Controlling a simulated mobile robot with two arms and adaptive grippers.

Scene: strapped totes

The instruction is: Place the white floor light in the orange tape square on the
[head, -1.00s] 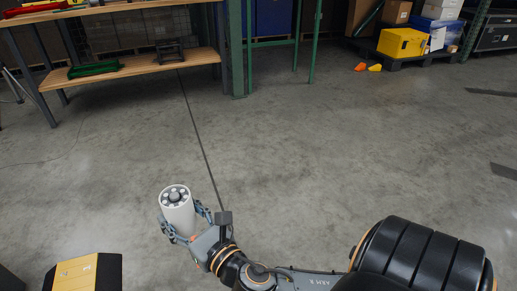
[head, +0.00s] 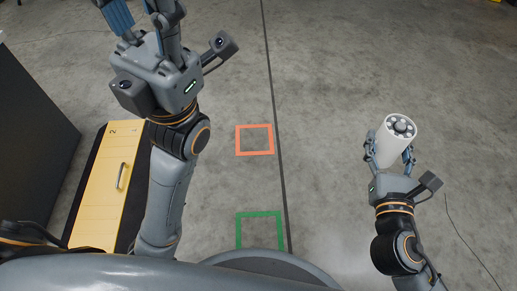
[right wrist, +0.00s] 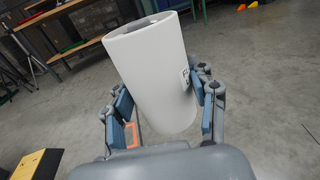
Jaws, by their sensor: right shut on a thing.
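The white floor light (head: 385,145) is a white cylinder with a ring of dark round lamps on its top. My right gripper (head: 390,157) is shut around its sides and holds it, slightly tilted, right of the orange square. The light (right wrist: 150,70) also shows between the finger pads in the right wrist view. The orange tape square (head: 254,153) lies empty on the floor, left of the dark floor line. An orange patch (right wrist: 131,135) shows by the left finger in the right wrist view. My left gripper (head: 142,12) is at the top left, its fingertips cut off.
A green tape square (head: 259,214) lies nearer to me, partly hidden by my base. A yellow step or box (head: 108,190) with a handle stands at left beside a dark cabinet (head: 30,140). The floor between the light and the orange square is clear.

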